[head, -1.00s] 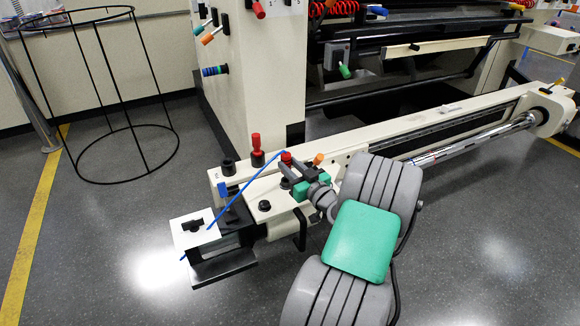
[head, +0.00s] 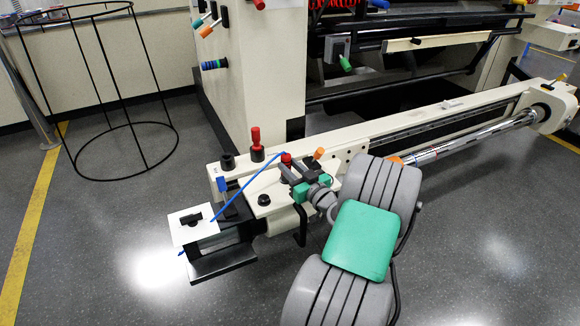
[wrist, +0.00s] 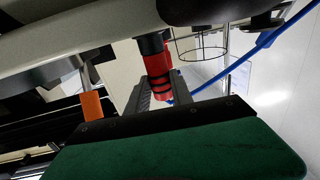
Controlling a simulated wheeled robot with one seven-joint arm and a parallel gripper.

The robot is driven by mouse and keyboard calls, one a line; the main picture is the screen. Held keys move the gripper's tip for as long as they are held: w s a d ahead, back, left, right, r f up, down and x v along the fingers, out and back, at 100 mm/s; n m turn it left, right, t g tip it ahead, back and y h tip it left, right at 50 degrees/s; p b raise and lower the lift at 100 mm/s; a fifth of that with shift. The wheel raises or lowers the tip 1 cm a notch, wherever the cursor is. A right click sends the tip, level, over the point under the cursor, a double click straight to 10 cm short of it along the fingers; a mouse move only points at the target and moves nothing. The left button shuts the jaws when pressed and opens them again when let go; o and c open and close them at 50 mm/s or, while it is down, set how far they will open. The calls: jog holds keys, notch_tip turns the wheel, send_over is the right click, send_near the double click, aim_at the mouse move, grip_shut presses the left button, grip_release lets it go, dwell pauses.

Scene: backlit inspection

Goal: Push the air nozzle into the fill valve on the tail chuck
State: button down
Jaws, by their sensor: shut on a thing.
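The red air nozzle (head: 286,158) is between the fingers of my gripper (head: 288,168), over the near end of the cream beam. A blue hose (head: 248,188) runs from it down to the left. In the wrist view the nozzle (wrist: 160,74) has dark rings, and my gripper (wrist: 158,92) is shut around it. A black piece (wrist: 150,44) adjoins the nozzle by the cream surface; I cannot tell whether it is the fill valve or whether the nozzle is seated. An orange part (head: 396,161), perhaps on the chuck, shows beside my arm at the silver shaft (head: 465,141).
A red knob (head: 256,138) and an orange knob (head: 319,153) stand on the beam close to my gripper. A white plate (head: 190,213) on a black bracket is at left. A wire hoop stand (head: 124,126) stands on open floor.

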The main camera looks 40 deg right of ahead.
jog(key=shift+f, duration=0.3)
jog(key=c, duration=1.1)
grip_release()
jog(key=shift+o, duration=0.2)
jog(key=s, duration=0.5)
jog(key=s+a, duration=0.1)
jog(key=s, duration=0.1)
jog(key=shift+s+a+p, duration=0.1)
jog(key=shift+s+p, duration=0.2)
jog(key=shift+s, duration=0.1)
